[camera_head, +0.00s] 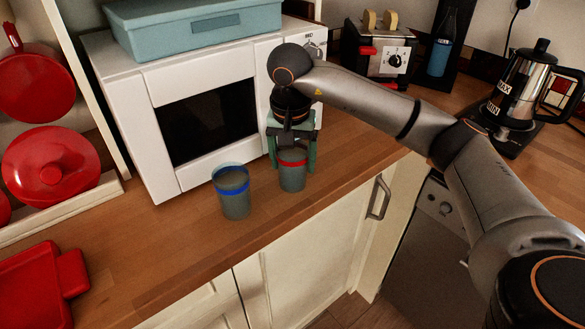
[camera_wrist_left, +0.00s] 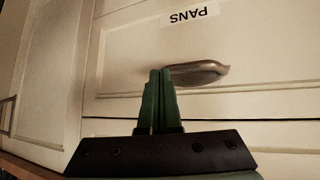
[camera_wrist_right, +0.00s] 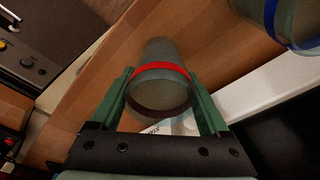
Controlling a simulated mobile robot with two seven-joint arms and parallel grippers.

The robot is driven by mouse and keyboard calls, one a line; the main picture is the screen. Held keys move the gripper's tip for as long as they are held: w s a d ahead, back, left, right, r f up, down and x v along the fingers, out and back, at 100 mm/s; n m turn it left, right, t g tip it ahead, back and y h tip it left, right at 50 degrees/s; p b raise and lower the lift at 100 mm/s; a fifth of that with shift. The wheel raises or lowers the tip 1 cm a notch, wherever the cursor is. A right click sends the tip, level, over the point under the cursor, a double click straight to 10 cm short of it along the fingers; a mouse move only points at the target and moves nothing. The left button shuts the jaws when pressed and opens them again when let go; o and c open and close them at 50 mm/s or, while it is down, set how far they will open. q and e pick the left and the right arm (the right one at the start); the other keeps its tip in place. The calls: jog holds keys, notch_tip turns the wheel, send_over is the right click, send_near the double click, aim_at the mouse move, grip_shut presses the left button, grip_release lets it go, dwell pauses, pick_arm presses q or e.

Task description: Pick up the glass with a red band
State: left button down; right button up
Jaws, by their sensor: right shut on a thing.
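The glass with a red band (camera_head: 292,177) stands upright on the wooden counter in front of the microwave. My right gripper (camera_head: 292,165) comes down from above with its green fingers on either side of the glass, shut on it near the band. In the right wrist view the red-banded glass (camera_wrist_right: 158,85) lies between the two fingers (camera_wrist_right: 165,100). My left gripper (camera_wrist_left: 158,95) shows only in the left wrist view, its green fingertips together and empty, in front of a drawer with a metal handle.
A glass with a blue band (camera_head: 234,193) stands just left of the red-banded one. The white microwave (camera_head: 150,85) is close behind, with a teal box (camera_head: 195,28) on top. Red pans (camera_head: 50,165) are at the left. The counter edge is close in front.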

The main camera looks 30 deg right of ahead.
jog(key=c, duration=0.4)
pick_arm(q)
jog(key=shift+s, duration=0.1)
pick_arm(e)
jog(key=shift+r, duration=0.1)
